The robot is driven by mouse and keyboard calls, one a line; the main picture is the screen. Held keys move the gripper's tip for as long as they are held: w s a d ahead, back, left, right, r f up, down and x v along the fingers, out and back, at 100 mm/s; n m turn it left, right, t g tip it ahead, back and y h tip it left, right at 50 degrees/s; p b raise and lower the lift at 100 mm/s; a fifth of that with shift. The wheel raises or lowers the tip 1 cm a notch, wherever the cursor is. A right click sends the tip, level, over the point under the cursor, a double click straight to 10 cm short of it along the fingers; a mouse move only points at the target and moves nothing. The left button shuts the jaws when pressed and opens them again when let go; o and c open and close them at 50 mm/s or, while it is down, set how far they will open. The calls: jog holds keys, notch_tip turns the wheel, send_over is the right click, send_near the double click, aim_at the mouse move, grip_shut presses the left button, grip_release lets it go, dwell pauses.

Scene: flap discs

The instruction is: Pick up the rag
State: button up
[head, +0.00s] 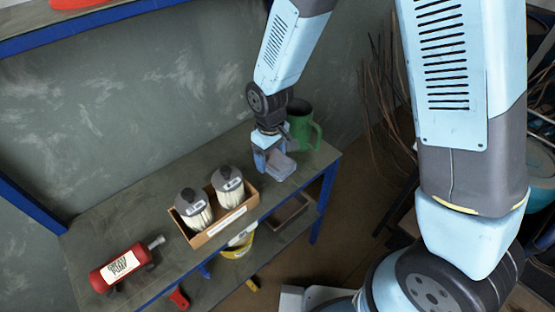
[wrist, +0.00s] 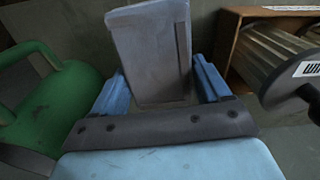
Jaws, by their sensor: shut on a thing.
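The rag is a grey, folded, slab-like cloth (head: 283,168) at the right end of the bench top. In the wrist view the rag (wrist: 153,52) stands up between the two blue fingers. My gripper (head: 268,156) points down over the bench and is shut on the rag; it also shows in the wrist view (wrist: 163,88). I cannot tell whether the rag's lower edge touches the bench. Part of the rag is hidden behind my fingers.
A cardboard box (head: 222,226) with two filter-like canisters (head: 194,210) stands to the left. The bench (head: 155,200) is clear behind the box.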

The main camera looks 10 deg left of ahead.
aim_at(272, 163)
jog(key=r, duration=0.1)
jog(key=s+r, duration=0.2)
jog(key=shift+s+d, duration=0.2)
jog(key=shift+d, duration=0.05)
jog(key=s+d+r, duration=0.2)
jog(key=s+r, duration=0.2)
jog(key=s, duration=0.4)
jog(key=shift+s, duration=0.4)
